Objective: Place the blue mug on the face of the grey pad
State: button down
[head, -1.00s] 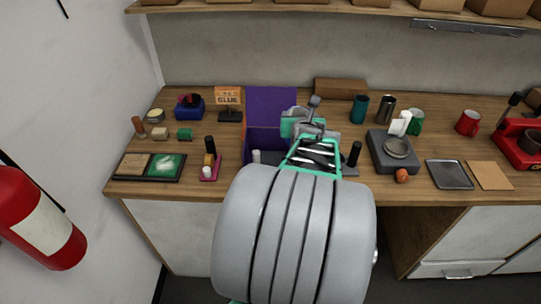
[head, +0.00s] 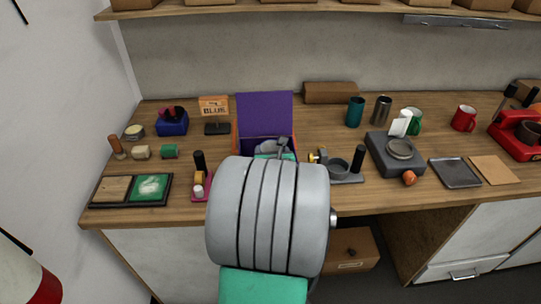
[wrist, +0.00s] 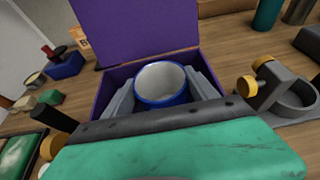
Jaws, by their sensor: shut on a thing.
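The blue mug (wrist: 162,86), with a white inside, is upright between the fingers of my gripper (wrist: 162,98) in the wrist view. The gripper is shut on it. The mug is in or just over the open purple box (head: 266,113); its exact height is hard to tell. In the head view the mug is hidden behind my arm, and only the back of the gripper (head: 272,151) shows. A flat dark grey pad (head: 455,172) lies on the bench at the right, bare, well to the right of my gripper.
A brown square (head: 493,170) lies beside the pad. A grey press-like device (head: 384,158), an orange ball (head: 409,178) and a grey holder with a ring (head: 341,170) stand between box and pad. Teal (head: 355,112), steel (head: 381,109), green (head: 414,121) and red (head: 464,118) cups stand behind.

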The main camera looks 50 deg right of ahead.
jog(key=shift+f, duration=0.9)
jog(key=shift+c, duration=1.2)
grip_release()
